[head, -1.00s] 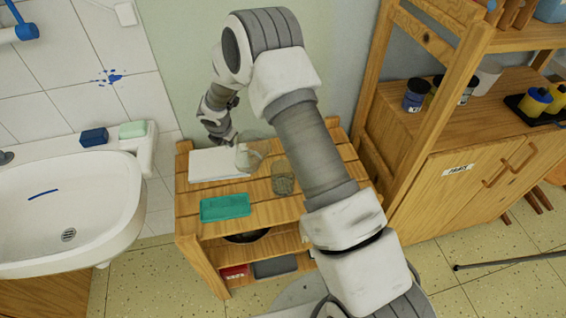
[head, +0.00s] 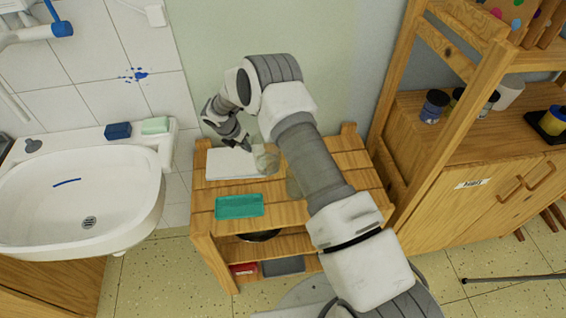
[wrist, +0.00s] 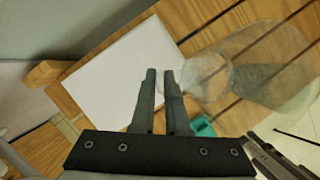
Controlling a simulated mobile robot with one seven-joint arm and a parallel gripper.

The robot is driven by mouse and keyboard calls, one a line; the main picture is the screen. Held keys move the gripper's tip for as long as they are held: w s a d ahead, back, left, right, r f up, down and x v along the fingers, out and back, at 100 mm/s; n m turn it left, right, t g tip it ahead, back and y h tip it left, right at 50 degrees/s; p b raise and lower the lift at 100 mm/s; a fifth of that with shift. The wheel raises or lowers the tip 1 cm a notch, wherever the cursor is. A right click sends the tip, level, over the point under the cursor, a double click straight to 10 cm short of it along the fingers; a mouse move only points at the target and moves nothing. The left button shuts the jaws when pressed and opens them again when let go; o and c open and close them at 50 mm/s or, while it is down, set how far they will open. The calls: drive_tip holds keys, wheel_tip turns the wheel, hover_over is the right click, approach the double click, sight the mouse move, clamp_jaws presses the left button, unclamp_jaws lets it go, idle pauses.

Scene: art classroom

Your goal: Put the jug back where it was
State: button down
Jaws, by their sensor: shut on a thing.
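The jug (head: 265,160) is clear and see-through, at the right edge of the white paper stack (head: 225,165) on a slatted wooden stand (head: 335,160). My gripper (head: 247,146) is at the jug's left side, with its two dark fingers nearly together and shut on it. In the wrist view, my gripper (wrist: 164,78) points over the white paper (wrist: 125,70), and the jug (wrist: 225,72) reaches right from the fingertips. Its clear edges are faint, and I cannot tell whether its base touches the stand.
A teal tray (head: 240,206) lies at the front of the stand. A sink (head: 125,205) is at the left; a wooden shelf unit (head: 400,160) is at the right.

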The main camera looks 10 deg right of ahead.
wheel_tip(320, 180, up, 7)
drive_tip(key=shift+f+p, duration=0.2)
drive_tip(key=shift+p, duration=0.75)
drive_tip(key=shift+s+d+r+m+h, duration=0.15)
drive_tip(key=shift+s+d+m+h, duration=0.2)
drive_tip(key=shift+d+m, duration=0.4)
drive_tip(key=s+d+r+m+g+y, duration=0.1)
drive_tip(key=s+d+r+m+g, duration=0.1)
drive_tip(key=s+d+m, duration=0.2)
drive_tip(key=s+d+r+m+g+y+b, duration=0.1)
drive_tip(key=s+d+r+m+g+y, duration=0.1)
drive_tip(key=s+d+m, duration=0.3)
drive_tip(key=s+d+r+m+g+y+b, duration=0.1)
drive_tip(key=s+d+r+m+g, duration=0.2)
drive_tip(key=s+m, duration=0.7)
drive_tip(key=shift+s+d+r+m, duration=0.3)
drive_tip(key=shift+d+m, duration=0.95)
drive_tip(key=shift+m, duration=2.5)
